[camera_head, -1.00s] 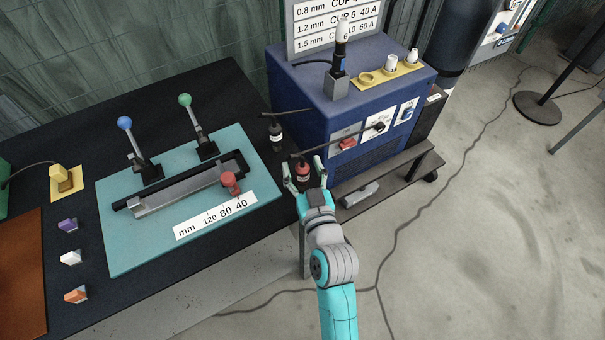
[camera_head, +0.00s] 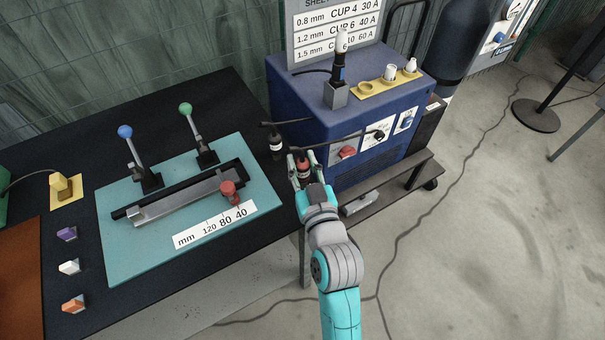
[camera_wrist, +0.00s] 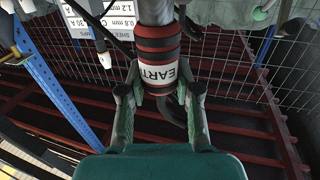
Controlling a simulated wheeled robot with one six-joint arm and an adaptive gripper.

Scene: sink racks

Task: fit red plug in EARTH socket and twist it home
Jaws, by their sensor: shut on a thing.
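My gripper (camera_head: 302,162) is shut on the red plug (camera_head: 304,171), beside the right edge of the black table. In the wrist view the plug (camera_wrist: 157,58) is red and black with a white band that reads "EART", the rest turned away. Its grey metal end points up in the picture and a dark cable leaves its lower end. The fingertips (camera_wrist: 160,93) sit on either side of its lower part. The blue welding machine (camera_head: 300,108) stands just behind the gripper. Its front carries small panels (camera_head: 375,134), whose lettering I cannot read. I cannot make out the EARTH socket.
A black plug (camera_head: 276,143) stands near the table edge, left of my gripper. A teal board (camera_head: 130,255) with a slide and two levers lies on the table. Cables (camera_head: 335,141) cross in front of the machine. A shelf (camera_head: 400,190) juts out below it.

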